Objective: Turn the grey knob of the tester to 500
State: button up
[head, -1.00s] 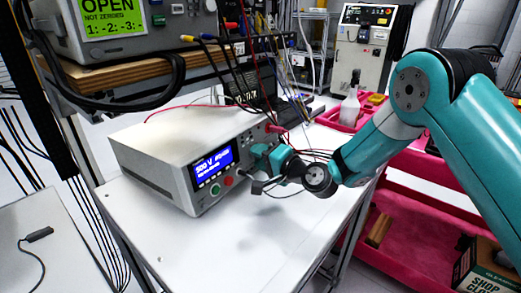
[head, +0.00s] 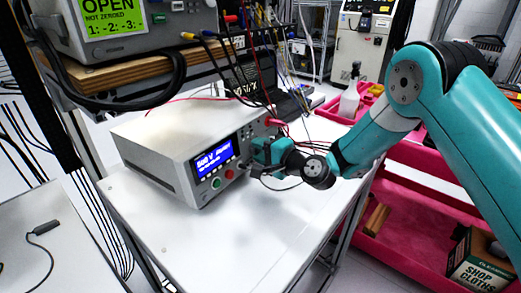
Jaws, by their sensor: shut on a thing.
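Below the display are a green button (head: 216,183) and a red button (head: 230,174). My gripper (head: 257,153) is at the right part of the front panel and is shut on the grey knob. The knob itself is hidden behind the fingers.
Red and black leads (head: 275,123) plug in just above my gripper. A pink cart (head: 420,215) stands at the right. The white table (head: 230,240) is clear in front.

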jog(key=o, duration=0.9)
jog(key=b+v, duration=0.6)
jog(key=v, duration=1.1)
jog(key=shift+s+d, duration=0.1)
jog(key=shift+s, duration=0.1)
jog(key=shift+r, duration=0.1)
